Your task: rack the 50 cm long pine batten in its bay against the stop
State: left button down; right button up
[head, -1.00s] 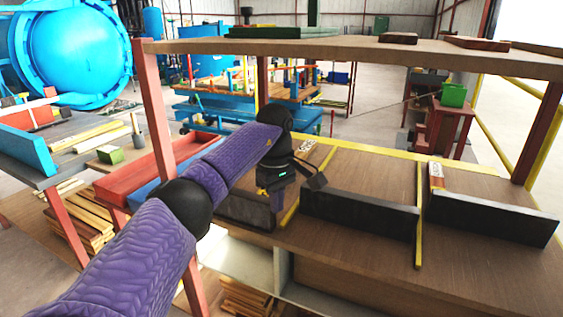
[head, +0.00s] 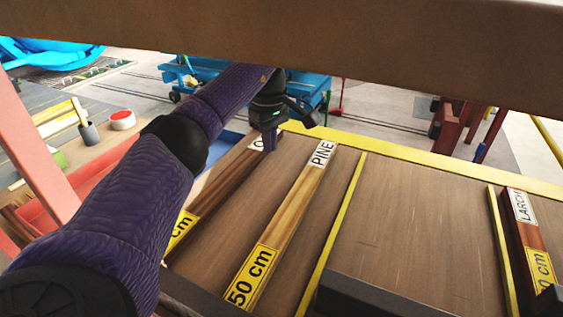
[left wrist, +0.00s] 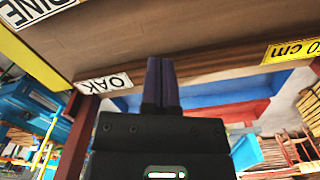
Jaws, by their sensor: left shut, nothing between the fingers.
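The pine batten (head: 296,200) lies flat on the wooden rack shelf (head: 420,230), with a white PINE label at its far end and a yellow 50 cm label at its near end. Its far end is close to the yellow strip (head: 400,155) along the shelf's back; I cannot tell if they touch. A yellow divider (head: 333,232) runs to its right. The PINE label also shows in the left wrist view (left wrist: 30,10). My left gripper (head: 271,155) is shut and empty, over the far end of the oak batten (head: 225,185), left of the pine one. My right gripper is out of view.
A larch batten (head: 527,235) lies at the right, beside another yellow divider (head: 502,250). A black block (head: 375,298) stands at the near edge. A brown board (head: 300,50) crosses above the shelf. The shelf between the two dividers is bare.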

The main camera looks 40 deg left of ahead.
aim_at(289, 194)
pick_arm(q)
jog(key=f+b, duration=0.2)
jog(key=f, duration=0.3)
jog(key=f+b, duration=0.2)
jog(key=f, duration=0.3)
jog(key=shift+s+d+f, duration=0.15)
jog(key=shift+s+d, duration=0.05)
jog(key=d, duration=0.3)
jog(key=shift+s+d+r, duration=0.15)
jog(key=shift+d+r, duration=0.1)
jog(key=shift+r, duration=0.05)
jog(key=shift+d, duration=0.2)
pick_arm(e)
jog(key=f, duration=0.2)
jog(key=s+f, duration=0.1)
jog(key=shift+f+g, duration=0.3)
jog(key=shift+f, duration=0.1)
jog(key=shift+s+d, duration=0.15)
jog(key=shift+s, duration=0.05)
pick_arm(q)
jog(key=shift+d+r+p, duration=0.3)
jog(key=shift+d+p, duration=0.4)
jog(key=shift+p, duration=0.35)
jog(key=shift+s+d+f, duration=0.1)
jog(key=shift+d+f, duration=0.05)
jog(key=shift+d, duration=0.05)
jog(key=shift+f, duration=0.15)
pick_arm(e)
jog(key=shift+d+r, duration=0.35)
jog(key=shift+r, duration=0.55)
